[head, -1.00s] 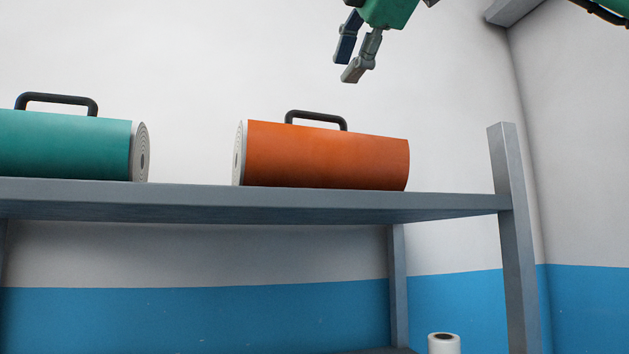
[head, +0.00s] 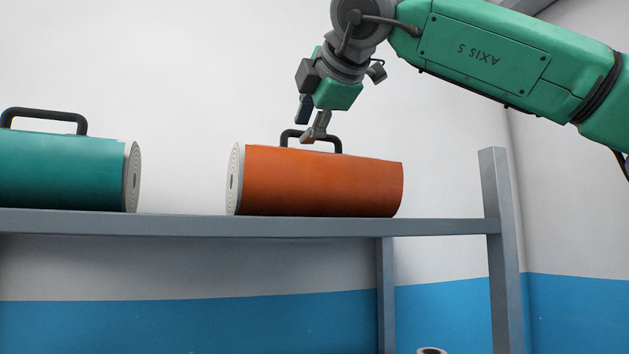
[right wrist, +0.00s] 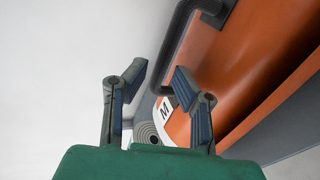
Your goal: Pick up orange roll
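The orange roll (head: 320,182) lies on its side on the grey shelf (head: 300,224), with a black handle (head: 328,139) on top. My right gripper (head: 309,127) is at the handle's height, its fingers apart. One finger overlaps the handle in the head view. In the right wrist view the open gripper (right wrist: 158,95) has the orange roll (right wrist: 240,75) to its right, with the black handle (right wrist: 178,45) just beyond the right finger. My left gripper is not in view.
A teal roll (head: 65,170) with a black handle lies on the same shelf at the left, with a gap between the rolls. A shelf post (head: 502,245) stands at the right. A white roll (head: 431,350) shows at the bottom edge. The wall is behind.

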